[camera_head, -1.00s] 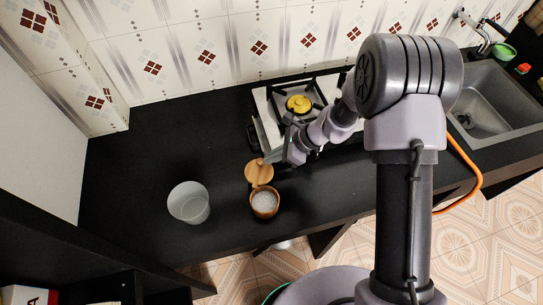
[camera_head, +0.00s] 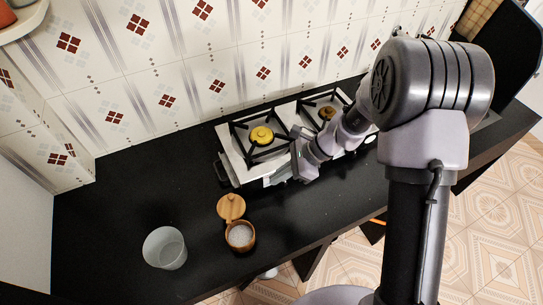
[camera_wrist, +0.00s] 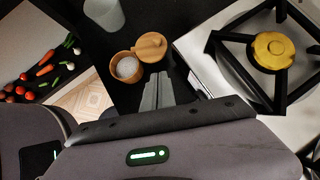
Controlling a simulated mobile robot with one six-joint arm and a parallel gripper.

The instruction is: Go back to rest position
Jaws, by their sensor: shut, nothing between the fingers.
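My gripper (camera_wrist: 157,91) is shut and empty; its fingertips show at the middle of the wrist view, next to the wooden lid. In the head view my gripper (camera_head: 273,178) is over the front edge of the stove (camera_head: 228,160), with my arm reaching in from the right. The round wooden pot (camera_head: 240,236) stands open on the black counter with white grains inside. Its wooden lid (camera_head: 231,206) is swung open behind it. Both also show in the wrist view, the pot (camera_wrist: 126,67) left of the lid (camera_wrist: 151,46).
A clear grey cup (camera_head: 165,248) stands left of the pot. The stove has a yellow burner (camera_head: 261,136) under a black grate. The black counter (camera_head: 130,195) is bare at the left. A tiled wall (camera_head: 190,70) rises behind.

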